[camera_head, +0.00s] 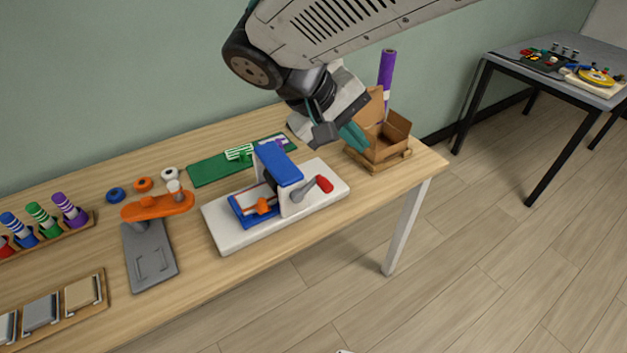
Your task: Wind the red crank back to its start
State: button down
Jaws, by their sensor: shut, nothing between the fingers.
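The red crank handle (325,184) sits at the end of a grey crank arm (306,192) on the right side of a blue-and-white press-like device (279,165). The device stands on a white base (225,238) on the wooden table. An orange part (262,206) lies in a blue tray at the device's left. My gripper (354,137) is shut and empty. In the picture it appears above and to the right of the crank handle, apart from it, with its teal fingers in front of the cardboard box.
An open cardboard box (397,139) stands at the table's right end, with a purple roll (386,70) behind it. A green board (210,171) lies behind the device. An orange-armed grey device (148,262) stands to the left. A second table (606,88) is at the far right.

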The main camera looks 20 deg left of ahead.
aim_at(321, 185)
jog(key=s+a+f+n+t, duration=0.1)
jog(key=s+a+f+t, duration=0.15)
jog(key=a, duration=0.45)
jog(key=s+a+f+n+t, duration=0.1)
jog(key=s+a+f, duration=0.2)
jog(key=a, duration=0.5)
jog(key=x, duration=1.4)
jog(key=shift+s+d+f, duration=0.1)
jog(key=shift+s+f, duration=0.05)
jog(key=shift+f, duration=0.1)
